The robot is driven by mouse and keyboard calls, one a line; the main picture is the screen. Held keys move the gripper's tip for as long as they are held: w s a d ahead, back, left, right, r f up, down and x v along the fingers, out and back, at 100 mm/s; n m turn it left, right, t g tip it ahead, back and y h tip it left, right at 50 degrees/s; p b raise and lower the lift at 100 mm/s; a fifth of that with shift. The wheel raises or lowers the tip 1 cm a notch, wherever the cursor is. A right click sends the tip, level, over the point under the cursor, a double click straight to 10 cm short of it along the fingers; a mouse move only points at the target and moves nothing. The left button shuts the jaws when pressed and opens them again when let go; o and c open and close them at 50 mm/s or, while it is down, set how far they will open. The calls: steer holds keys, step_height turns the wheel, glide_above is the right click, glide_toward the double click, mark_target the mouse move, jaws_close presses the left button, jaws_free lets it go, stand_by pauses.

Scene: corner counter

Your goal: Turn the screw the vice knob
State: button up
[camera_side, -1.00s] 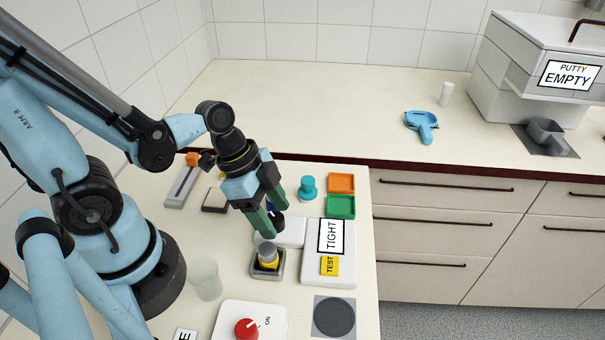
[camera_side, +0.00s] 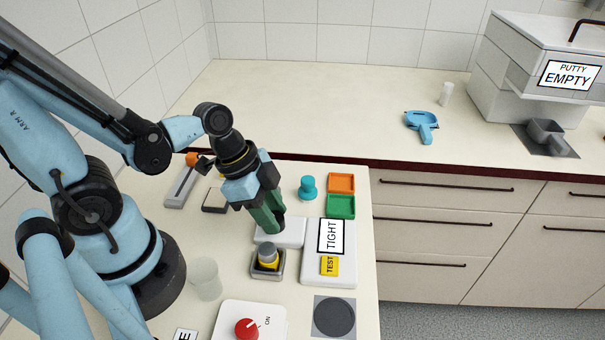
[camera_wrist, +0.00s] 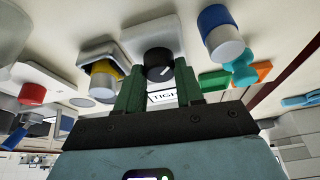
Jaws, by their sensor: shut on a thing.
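The vice knob (camera_wrist: 158,65) is black with a white mark on its face, seen in the wrist view in front of a white block (camera_wrist: 150,35). My gripper (camera_wrist: 158,80) has its two green fingers on either side of the knob, shut on it. In the side view my gripper (camera_side: 270,226) reaches down at a tilt to the white block (camera_side: 289,233), and its fingers hide most of the knob. A sign reading TIGHT (camera_side: 331,236) stands just right of the block; part of it shows between the fingers in the wrist view (camera_wrist: 163,97).
A grey-and-yellow button holder (camera_side: 267,262) stands close in front of the gripper. A teal knob (camera_side: 308,187), orange tray (camera_side: 341,183) and green tray (camera_side: 341,206) lie behind to the right. A clear cup (camera_side: 206,278) and red dial box (camera_side: 247,328) are nearer. A blue-and-white cylinder (camera_wrist: 220,35) is beside the knob.

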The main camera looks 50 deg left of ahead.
steer(key=n, duration=0.2)
steer(key=n+t+y, duration=0.1)
steer(key=n, duration=0.1)
steer(key=shift+s+d+n+y, duration=0.1)
steer(key=shift+s+n+y, duration=0.05)
steer(key=shift+n+y, duration=0.2)
steer(key=n, duration=0.2)
steer(key=n+y, duration=0.1)
steer(key=n, duration=0.1)
steer(key=shift+d+n+t+y, duration=0.15)
steer(key=shift+n+t+y, duration=0.1)
steer(key=shift+t, duration=0.15)
steer(key=n+y, duration=0.1)
steer(key=n, duration=0.1)
steer(key=n+y, duration=0.1)
steer(key=n, duration=0.2)
steer(key=shift+d+n+g, duration=0.15)
steer(key=shift+n+g, duration=0.15)
steer(key=n, duration=0.2)
steer(key=n+y, duration=0.1)
steer(key=n, duration=0.1)
steer(key=shift+g+y, duration=0.3)
steer(key=shift+n, duration=0.3)
steer(key=o, duration=1)
steer(key=shift+o, duration=0.2)
steer(key=shift+d+r, duration=0.1)
